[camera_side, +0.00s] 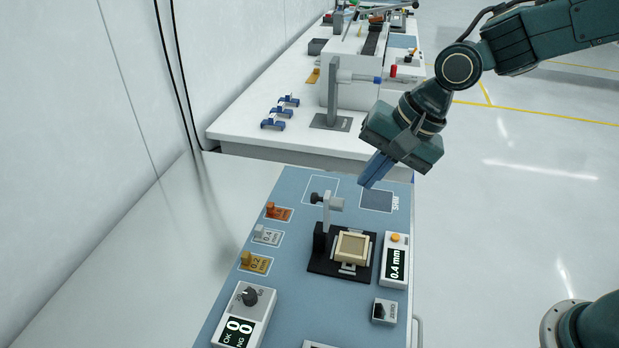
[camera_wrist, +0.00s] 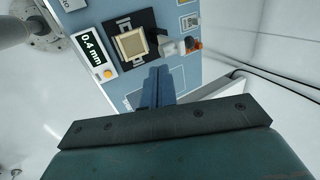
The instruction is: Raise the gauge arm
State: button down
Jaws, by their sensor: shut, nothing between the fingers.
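The gauge stands on a black base (camera_side: 314,266) on the blue panel, with a beige square nest (camera_side: 352,246) on it. The gauge arm (camera_side: 326,212) is a light grey piece at the back left of the base, with a small dark knob (camera_side: 315,198) at its top; I cannot tell its exact angle. In the wrist view the gauge arm (camera_wrist: 171,48) shows beside the beige nest (camera_wrist: 132,43), just beyond my fingertips. My gripper (camera_side: 366,185) has its blue fingers shut and empty, above and to the right of the gauge arm, apart from it in the side view.
A 0.4 mm display box (camera_side: 395,262) stands right of the gauge. Orange, grey and yellow shim pieces (camera_side: 262,236) lie along the panel's left. A dial box (camera_side: 246,312) and a small switch box (camera_side: 384,311) are nearer. A white bench (camera_side: 250,128) with other fixtures lies behind.

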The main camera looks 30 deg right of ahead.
jog(key=v, duration=0.6)
jog(key=shift+w+a+r, duration=0.3)
jog(key=shift+r, duration=0.25)
jog(key=s+d+n+t+h, duration=0.2)
jog(key=s+d+n, duration=0.7)
jog(key=s+d, duration=0.7)
jog(key=shift+s+r+h, duration=0.4)
jog(key=shift+s+h, duration=0.4)
jog(key=shift+s, duration=0.45)
